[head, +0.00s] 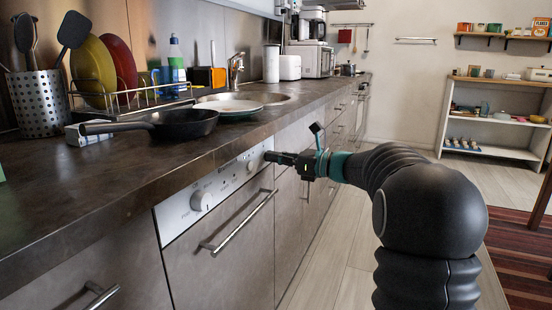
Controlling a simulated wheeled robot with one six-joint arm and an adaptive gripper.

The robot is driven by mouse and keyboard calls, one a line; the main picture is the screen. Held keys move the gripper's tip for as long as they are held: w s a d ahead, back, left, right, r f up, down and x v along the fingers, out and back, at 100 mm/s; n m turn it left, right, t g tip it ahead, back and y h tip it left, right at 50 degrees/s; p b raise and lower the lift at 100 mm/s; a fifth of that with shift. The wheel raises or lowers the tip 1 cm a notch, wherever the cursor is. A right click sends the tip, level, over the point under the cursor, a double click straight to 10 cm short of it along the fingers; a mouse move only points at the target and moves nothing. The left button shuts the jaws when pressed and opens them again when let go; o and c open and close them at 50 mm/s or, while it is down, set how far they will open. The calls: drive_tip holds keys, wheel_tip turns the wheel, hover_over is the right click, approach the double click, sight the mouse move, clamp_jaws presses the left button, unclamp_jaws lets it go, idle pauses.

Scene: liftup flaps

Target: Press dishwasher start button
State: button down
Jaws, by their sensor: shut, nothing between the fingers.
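The dishwasher (222,250) is built in under the counter, with a grey front and a bar handle (238,222). My gripper (268,156) is shut and empty. Its fingertips are at the right end of the panel, at or very near its face; I cannot tell whether they touch. The start button cannot be made out; the fingertips cover part of that end.
The dark countertop (60,195) overhangs just above the panel. A black pan (185,124), plates (228,107) and a dish rack (135,97) stand on it. A white shelf unit (490,125) is at the back right. The floor (345,245) right of the cabinets is clear.

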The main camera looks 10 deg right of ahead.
drive_tip(key=shift+w+a+r+p, duration=0.1)
drive_tip(key=shift+w+a+p, duration=0.4)
drive_tip(key=shift+p, duration=0.1)
drive_tip(key=shift+a, duration=0.1)
drive_tip(key=shift+s, duration=0.1)
drive_tip(key=p+v, duration=0.1)
drive_tip(key=v, duration=1.3)
drive_tip(key=shift+d, duration=0.4)
